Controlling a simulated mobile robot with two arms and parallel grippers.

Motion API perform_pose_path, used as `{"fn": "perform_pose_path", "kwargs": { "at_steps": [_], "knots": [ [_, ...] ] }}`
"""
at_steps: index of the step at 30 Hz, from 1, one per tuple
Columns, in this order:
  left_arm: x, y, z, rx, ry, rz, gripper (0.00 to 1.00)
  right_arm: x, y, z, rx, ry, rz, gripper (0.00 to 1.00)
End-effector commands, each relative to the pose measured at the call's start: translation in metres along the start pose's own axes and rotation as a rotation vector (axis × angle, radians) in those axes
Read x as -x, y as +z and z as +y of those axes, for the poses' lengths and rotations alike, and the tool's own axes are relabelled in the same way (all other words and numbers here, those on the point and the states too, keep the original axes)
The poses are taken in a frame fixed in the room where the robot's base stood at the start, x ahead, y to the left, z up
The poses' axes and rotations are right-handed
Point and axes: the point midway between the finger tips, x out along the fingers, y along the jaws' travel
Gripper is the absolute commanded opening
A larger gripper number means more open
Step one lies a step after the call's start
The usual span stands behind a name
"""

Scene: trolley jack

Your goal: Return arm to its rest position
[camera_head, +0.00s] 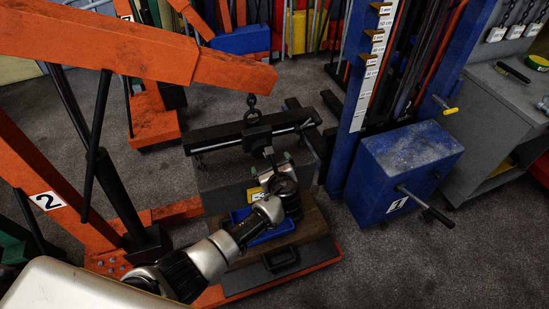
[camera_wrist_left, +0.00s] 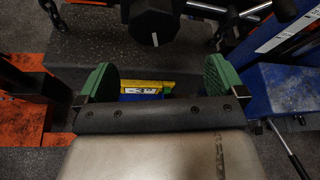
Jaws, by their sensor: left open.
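My left arm reaches in from the lower left of the head view over the base of the orange crane. My left gripper (camera_head: 270,164) is just below the black lifting bar (camera_head: 225,136). In the left wrist view its green fingertips stand wide apart, with the gap between them (camera_wrist_left: 160,80) empty. A yellow and blue object with a white number label (camera_wrist_left: 145,91) shows beyond the gap, partly hidden by the gripper body. My right gripper is not in view.
The orange crane boom (camera_head: 150,45) hangs above, with a chain hook (camera_head: 252,112) at the black bar. A blue tray (camera_head: 262,229) lies below my forearm. Grey floor (camera_head: 440,265) is free at lower right.

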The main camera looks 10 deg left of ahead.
Motion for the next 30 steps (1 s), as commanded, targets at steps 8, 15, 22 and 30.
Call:
{"fn": "perform_pose_path", "kwargs": {
  "at_steps": [8,15,22,30],
  "knots": [
    [-0.001,-0.007,0.005,0.014,0.005,0.017,0.98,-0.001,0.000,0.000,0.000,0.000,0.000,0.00],
    [-0.003,-0.113,0.080,0.267,0.105,0.261,0.98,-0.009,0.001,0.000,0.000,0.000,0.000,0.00],
    [0.035,-0.245,0.193,0.720,0.367,0.523,0.98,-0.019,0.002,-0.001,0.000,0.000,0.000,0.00],
    [0.129,-0.364,0.335,1.325,0.832,0.598,0.98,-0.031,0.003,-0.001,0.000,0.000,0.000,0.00]
  ]
}}
